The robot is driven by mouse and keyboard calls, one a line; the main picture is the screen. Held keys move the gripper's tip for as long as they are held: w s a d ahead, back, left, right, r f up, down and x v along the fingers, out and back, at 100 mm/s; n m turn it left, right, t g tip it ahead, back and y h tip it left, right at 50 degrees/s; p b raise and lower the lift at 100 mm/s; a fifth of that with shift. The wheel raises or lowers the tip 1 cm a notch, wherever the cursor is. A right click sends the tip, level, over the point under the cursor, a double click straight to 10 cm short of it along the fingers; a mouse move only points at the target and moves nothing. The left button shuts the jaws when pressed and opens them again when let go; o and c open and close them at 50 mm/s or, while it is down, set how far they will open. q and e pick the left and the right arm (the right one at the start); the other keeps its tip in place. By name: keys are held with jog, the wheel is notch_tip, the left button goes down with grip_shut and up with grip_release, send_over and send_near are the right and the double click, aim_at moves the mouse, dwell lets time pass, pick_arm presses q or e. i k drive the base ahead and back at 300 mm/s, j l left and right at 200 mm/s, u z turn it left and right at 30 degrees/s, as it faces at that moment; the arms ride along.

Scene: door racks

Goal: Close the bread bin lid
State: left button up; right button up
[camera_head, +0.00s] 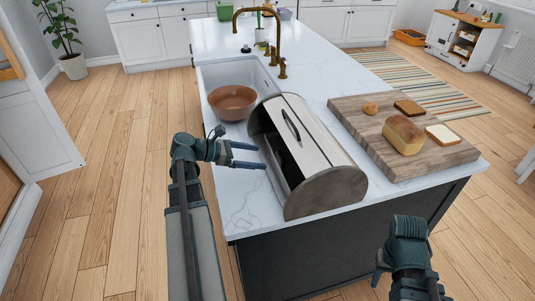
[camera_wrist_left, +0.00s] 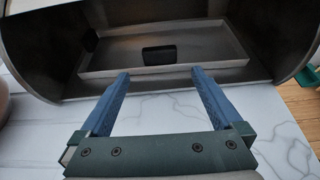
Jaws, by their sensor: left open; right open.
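A silver bread bin (camera_head: 330,190) with dark inside stands on the white marble counter near its front edge. Its lid (camera_head: 296,122), with a dark bar handle (camera_head: 291,125), is up, and the front opening faces my left gripper. My left gripper (camera_head: 262,156) is open and empty, its blue fingers pointing at the opening. In the left wrist view the fingers (camera_wrist_left: 160,85) are at the front of the bin, and a tray (camera_wrist_left: 200,55) shows inside. The lid is not clearly seen in that view. My right gripper (camera_head: 378,277) is low at the right, below the counter edge, away from the bin.
A brown bowl (camera_head: 232,103) sits in the sink area behind the left gripper, near a brass faucet (camera_head: 280,50). A wooden board (camera_head: 385,150) with a loaf (camera_head: 404,136), bread slices and a bun lies right of the bin. Bare counter (camera_head: 240,205) lies in front of the opening.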

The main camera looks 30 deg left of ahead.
aim_at(310, 158)
jog(key=k, duration=1)
